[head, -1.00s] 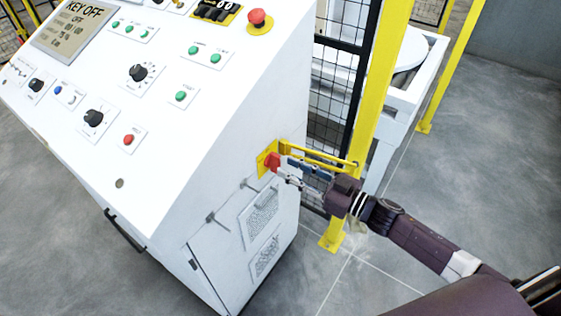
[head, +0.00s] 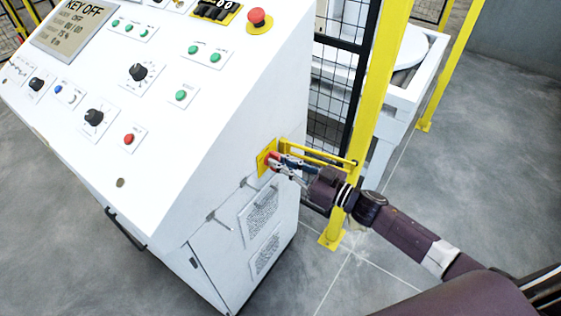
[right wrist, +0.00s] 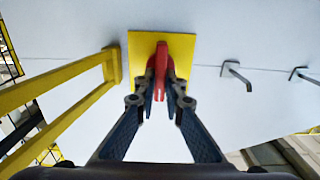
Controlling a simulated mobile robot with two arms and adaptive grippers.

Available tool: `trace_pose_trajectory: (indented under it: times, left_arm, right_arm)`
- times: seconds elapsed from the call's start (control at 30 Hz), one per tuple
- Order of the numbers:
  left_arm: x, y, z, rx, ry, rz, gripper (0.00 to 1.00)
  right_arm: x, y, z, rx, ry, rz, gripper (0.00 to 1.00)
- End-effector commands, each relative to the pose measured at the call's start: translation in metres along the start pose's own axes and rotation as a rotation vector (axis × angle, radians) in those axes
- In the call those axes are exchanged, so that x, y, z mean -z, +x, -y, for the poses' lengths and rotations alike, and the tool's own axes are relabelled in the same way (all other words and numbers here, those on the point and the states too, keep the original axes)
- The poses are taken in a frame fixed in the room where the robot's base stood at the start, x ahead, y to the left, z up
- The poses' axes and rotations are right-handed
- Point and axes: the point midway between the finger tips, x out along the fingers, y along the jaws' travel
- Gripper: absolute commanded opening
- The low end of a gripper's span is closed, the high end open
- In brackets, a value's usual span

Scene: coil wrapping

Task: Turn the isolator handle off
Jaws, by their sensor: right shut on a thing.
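The red isolator handle (head: 273,160) sits on a yellow plate (head: 263,157) on the side of the white control cabinet. In the right wrist view the handle (right wrist: 161,70) stands out from the yellow plate (right wrist: 140,48), its long axis running up and down the picture. My right gripper (head: 281,164) is at the handle. In the right wrist view its two fingers (right wrist: 161,84) are shut on the handle, one on each side. The fingers hide part of the handle's lower end. My left gripper is not in view.
A yellow guard bar (head: 320,156) runs close beside my right gripper, also seen in the right wrist view (right wrist: 60,95). A yellow post (head: 375,90) and mesh fence stand behind. Metal latches (right wrist: 235,74) stick out from the cabinet (head: 215,160).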

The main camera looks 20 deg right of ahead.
Motion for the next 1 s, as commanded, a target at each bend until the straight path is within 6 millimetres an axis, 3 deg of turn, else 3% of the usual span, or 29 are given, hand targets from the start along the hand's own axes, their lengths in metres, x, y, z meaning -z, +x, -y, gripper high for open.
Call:
trace_pose_trajectory:
  times: [0.47,1.0]
  left_arm:
    - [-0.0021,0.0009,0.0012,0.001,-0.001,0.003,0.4]
    - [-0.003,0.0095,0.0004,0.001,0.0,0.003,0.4]
  right_arm:
    - [-0.0004,-0.0002,0.0012,0.0,-0.106,0.0,0.0]
    - [-0.0035,-0.0004,0.0057,-0.001,-0.586,0.001,0.0]
